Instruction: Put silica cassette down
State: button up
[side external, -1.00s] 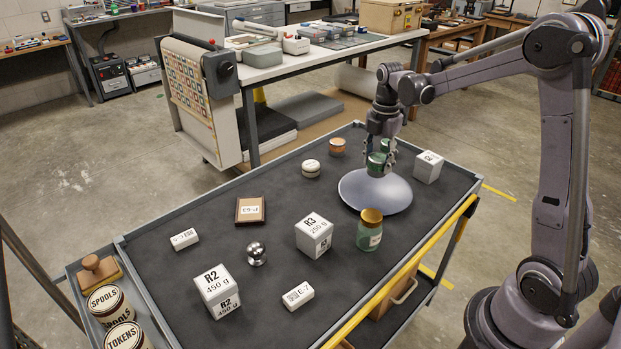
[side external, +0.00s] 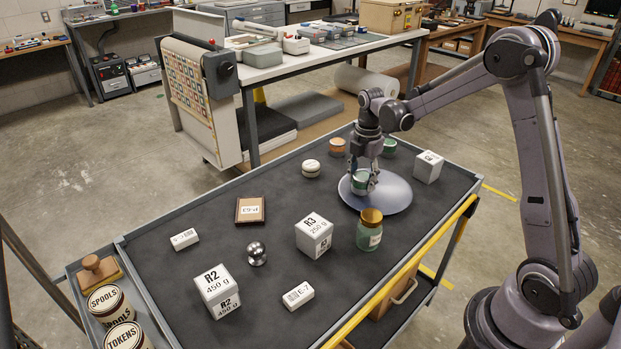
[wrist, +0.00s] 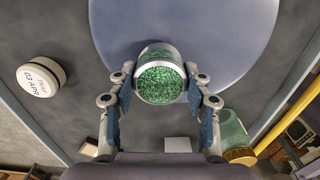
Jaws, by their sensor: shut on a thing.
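The silica cassette (side external: 360,183) is a small round can with a pale metal rim. In the wrist view its face (wrist: 160,84) is filled with green beads. My gripper (side external: 362,178) points down, shut on the cassette with one finger at each side. The cassette is over the left part of a blue-grey round disc (side external: 390,197). The disc also fills the top of the wrist view (wrist: 235,45). I cannot tell whether the cassette touches the disc.
A green round tin (side external: 389,146) stands behind the disc, an orange-brown tin (side external: 337,146) and white tin (side external: 311,168) to its left. A white cube (side external: 428,167) is right. A gold-lidded jar (side external: 369,232) and R3 cube (side external: 314,236) stand in front. The dark cart top (side external: 290,205) has bare patches leftward.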

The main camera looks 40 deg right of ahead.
aim_at(363, 176)
jog(key=shift+f, duration=0.1)
jog(key=o, duration=1.2)
notch_tip(363, 176, up, 12)
jog(key=s+a+r+m+t, duration=0.2)
jog(key=s+a+r+m, duration=0.1)
jog(key=s+a+m, duration=0.15)
jog(key=shift+s+a+f+m+t, duration=0.35)
jog(key=shift+s+a+m+t, duration=0.5)
jog(key=shift+s+a+m, duration=1.25)
jog(key=shift+s+a+f+m+t, duration=0.35)
jog(key=shift+s+a+m+t, duration=0.55)
jog(key=shift+s+a+m, duration=1.2)
jog(key=shift+s+a+f+m+t, duration=0.35)
jog(key=shift+s+a+m+t, duration=0.5)
jog(key=shift+s+a+m, duration=1.2)
